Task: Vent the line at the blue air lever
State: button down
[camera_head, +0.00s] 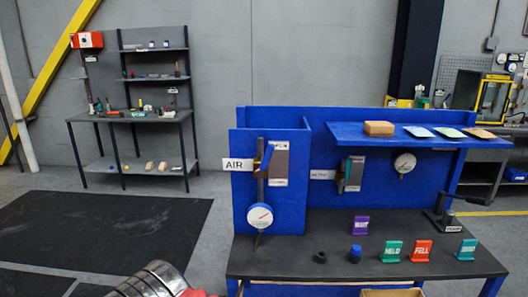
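The AIR label (236,165) is a white plate at the left of the blue bench panel. Just right of it, a small blue lever (265,159) sits on a dark vertical pipe, with a brass-coloured part beside it. The lever's exact angle is too small to tell. A round white gauge (260,217) with a red needle is lower on the same pipe. A grey box with a label (280,164) is mounted right of the lever. My gripper is not in view; only a silver and red part of my arm shows at the bottom edge, well below and left of the lever.
The dark bench top (330,262) holds purple, green, red and teal tags (422,250) and a hand crank (446,215). A second labelled valve (350,174) and gauge (405,163) are right of a blue divider. A blue shelf (350,133) overhangs them. Floor at left is clear.

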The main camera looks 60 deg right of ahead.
aim_at(260, 173)
jog(key=u, duration=0.05)
jog(key=i, duration=0.95)
jog(key=z, duration=0.05)
